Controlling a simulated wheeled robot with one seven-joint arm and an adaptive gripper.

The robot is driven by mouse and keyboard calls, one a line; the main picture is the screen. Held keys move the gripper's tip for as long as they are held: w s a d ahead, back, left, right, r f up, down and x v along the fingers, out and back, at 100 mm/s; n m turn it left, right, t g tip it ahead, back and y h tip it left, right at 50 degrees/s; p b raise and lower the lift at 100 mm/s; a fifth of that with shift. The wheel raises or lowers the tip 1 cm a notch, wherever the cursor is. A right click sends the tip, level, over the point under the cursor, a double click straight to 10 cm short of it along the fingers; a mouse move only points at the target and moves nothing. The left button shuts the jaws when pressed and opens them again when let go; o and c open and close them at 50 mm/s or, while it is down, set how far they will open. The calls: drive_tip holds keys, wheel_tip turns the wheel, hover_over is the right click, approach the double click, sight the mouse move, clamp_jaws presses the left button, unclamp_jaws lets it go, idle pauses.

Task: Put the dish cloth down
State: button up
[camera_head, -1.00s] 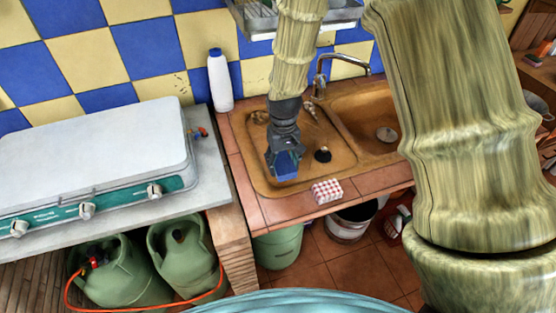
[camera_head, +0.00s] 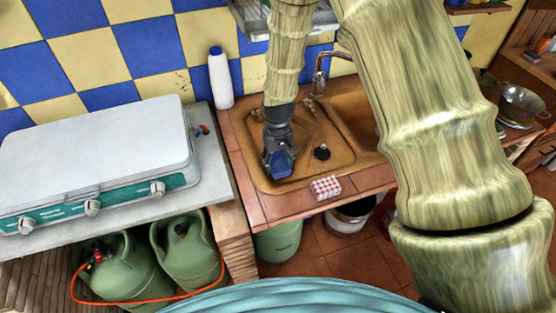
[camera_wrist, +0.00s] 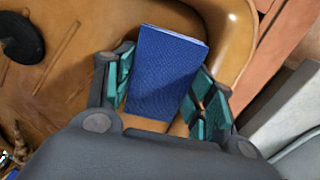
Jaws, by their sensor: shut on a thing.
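The dish cloth appears as a folded dark blue block (camera_wrist: 165,70) between the teal finger pads of my gripper (camera_wrist: 163,98) in the wrist view. In the head view the blue cloth (camera_head: 281,163) is at the tip of my gripper (camera_head: 278,153), which points down over the left part of the brown sink (camera_head: 262,184). I cannot tell whether the cloth touches the sink surface.
A red-and-white checked block (camera_head: 325,187) lies on the tiled counter's front edge. A black round stopper (camera_head: 322,152) is on the sink. The tap (camera_head: 319,75) stands behind. A white bottle (camera_head: 221,78) and the stove (camera_head: 95,160) are to the left.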

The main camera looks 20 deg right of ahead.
sight(278, 161)
drive_tip(key=shift+f, duration=0.15)
drive_tip(key=o, duration=1.2)
drive_tip(key=shift+c, duration=0.2)
wheel_tip(278, 161, up, 12)
drive_tip(key=b, duration=0.3)
